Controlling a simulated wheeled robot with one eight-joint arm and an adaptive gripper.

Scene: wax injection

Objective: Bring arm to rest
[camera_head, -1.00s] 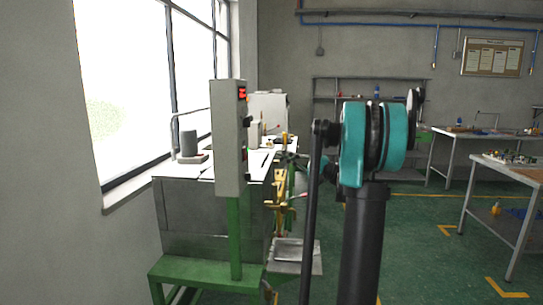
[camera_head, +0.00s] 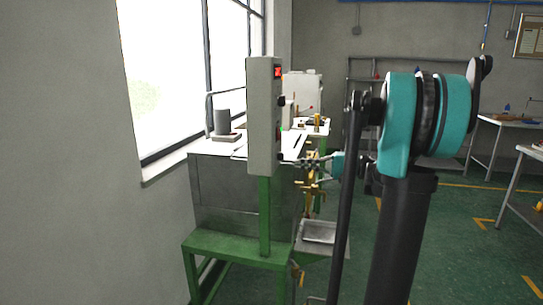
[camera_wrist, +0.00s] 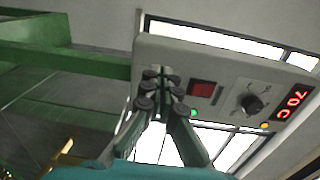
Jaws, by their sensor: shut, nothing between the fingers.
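My gripper (camera_wrist: 160,88) is shut and empty in the wrist view, its dark fingertips together in front of the grey control box (camera_wrist: 225,75). I cannot tell whether they touch the box. The box has a lit red display (camera_wrist: 292,103) reading about 70 C, a dark knob (camera_wrist: 252,104) and a red switch (camera_wrist: 203,89). In the head view, my gripper (camera_head: 293,162) shows small, just right of the control box (camera_head: 263,115). My teal and black arm is raised on the right side of that view and hides part of the room.
The control box stands on a green post (camera_head: 265,215) above a green stand (camera_head: 235,250). A metal tray (camera_head: 320,232) sits low beside it. The window wall is close on the left. Worktables (camera_head: 500,121) stand at the right, with open green floor (camera_head: 460,240) before them.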

